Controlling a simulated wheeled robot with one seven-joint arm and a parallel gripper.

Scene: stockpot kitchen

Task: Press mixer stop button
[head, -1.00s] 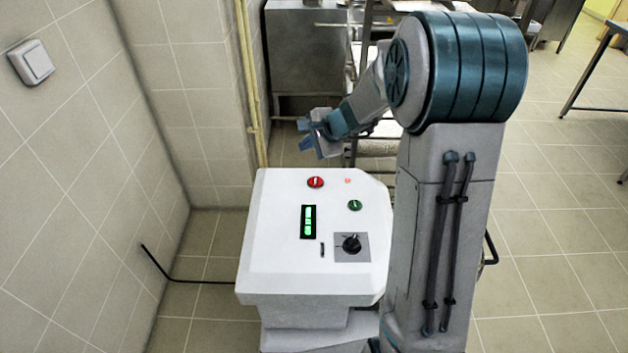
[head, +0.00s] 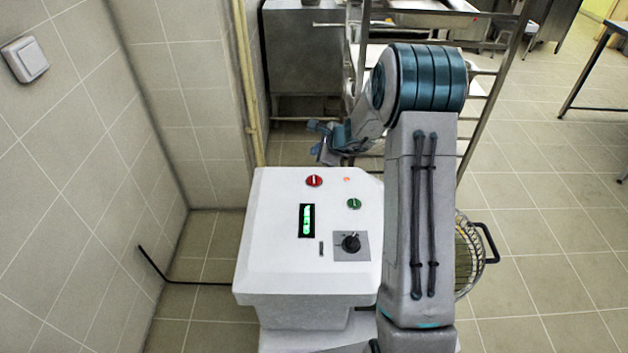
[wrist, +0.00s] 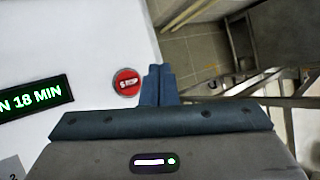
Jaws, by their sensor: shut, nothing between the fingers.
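The mixer's white control box (head: 262,240) stands in front of me in the head view. Its red stop button (head: 314,181) sits near the far edge of the top panel. The red button also shows in the wrist view (wrist: 127,82), with lettering on its face, just left of my fingertips. My gripper (head: 321,140) is beyond the far edge of the box, close to the red button. In the wrist view its blue fingers (wrist: 159,84) are together with nothing between them. They look apart from the button; their height above the panel is hard to tell.
The panel also holds a green button (head: 354,203), a lit green display (head: 307,220) and a black knob (head: 351,242). A tiled wall (head: 70,200) is at left. A metal rack (head: 490,90) and a wire basket (head: 467,255) stand at right.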

